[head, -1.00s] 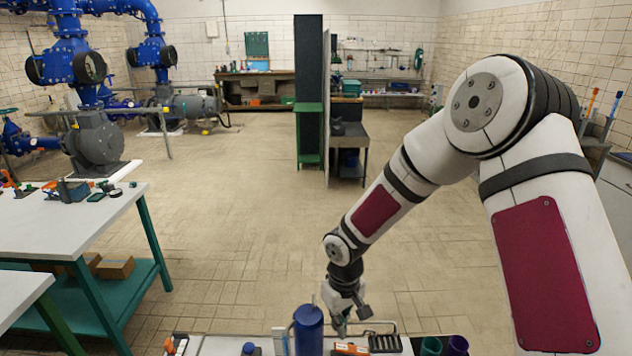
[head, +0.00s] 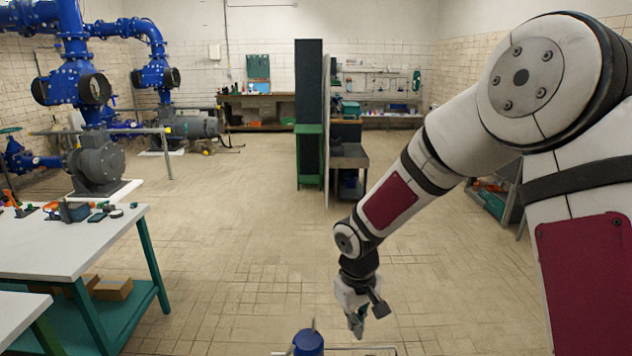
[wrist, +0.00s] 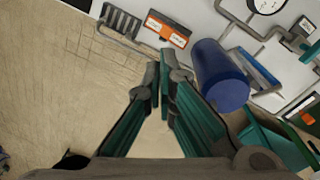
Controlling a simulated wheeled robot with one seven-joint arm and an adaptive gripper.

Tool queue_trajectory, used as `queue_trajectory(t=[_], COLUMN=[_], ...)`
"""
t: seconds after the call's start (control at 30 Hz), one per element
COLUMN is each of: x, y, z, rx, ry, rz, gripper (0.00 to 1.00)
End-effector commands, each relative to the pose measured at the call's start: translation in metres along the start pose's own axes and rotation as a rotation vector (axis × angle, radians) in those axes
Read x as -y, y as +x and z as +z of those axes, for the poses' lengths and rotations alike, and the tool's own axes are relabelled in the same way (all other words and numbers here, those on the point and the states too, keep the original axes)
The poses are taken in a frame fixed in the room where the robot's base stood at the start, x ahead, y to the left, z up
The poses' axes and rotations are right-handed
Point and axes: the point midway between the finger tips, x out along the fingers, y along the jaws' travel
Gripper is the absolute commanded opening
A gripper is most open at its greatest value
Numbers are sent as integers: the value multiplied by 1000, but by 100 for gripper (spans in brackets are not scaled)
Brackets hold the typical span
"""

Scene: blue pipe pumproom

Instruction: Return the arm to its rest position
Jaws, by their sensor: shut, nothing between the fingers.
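My gripper (head: 356,326) hangs at the end of my arm in the head view, fingers pointing down, above the near edge of a workbench. In the wrist view its two green-sided fingers (wrist: 162,90) meet at the tips with nothing between them. A blue cylinder (head: 308,342) stands close by, left of the gripper in the head view. It also shows in the wrist view (wrist: 218,76), right of the fingertips and apart from them. My arm is bent at the elbow, reaching out from the right side.
The bench holds an orange-and-white box (wrist: 168,30) and a dark slotted rack (wrist: 122,20). A white table (head: 70,242) with small parts stands at left. A dark partition (head: 309,90) stands farther back. The tiled floor (head: 250,230) between is open.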

Motion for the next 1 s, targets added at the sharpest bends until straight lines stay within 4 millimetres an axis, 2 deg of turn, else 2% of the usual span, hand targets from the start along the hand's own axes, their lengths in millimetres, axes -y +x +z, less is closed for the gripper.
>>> queue_trajectory(t=[0.03,0.2,0.5,0.8,1.0], x=[-9,-30,-45,-34,-18], y=[-24,-85,-176,-239,-260], z=[7,36,103,178,223], rx=[-16,-52,-142,-268,-363], ry=[17,86,229,369,444], rz=[30,96,157,144,98], gripper=[0,0,0,0,0])
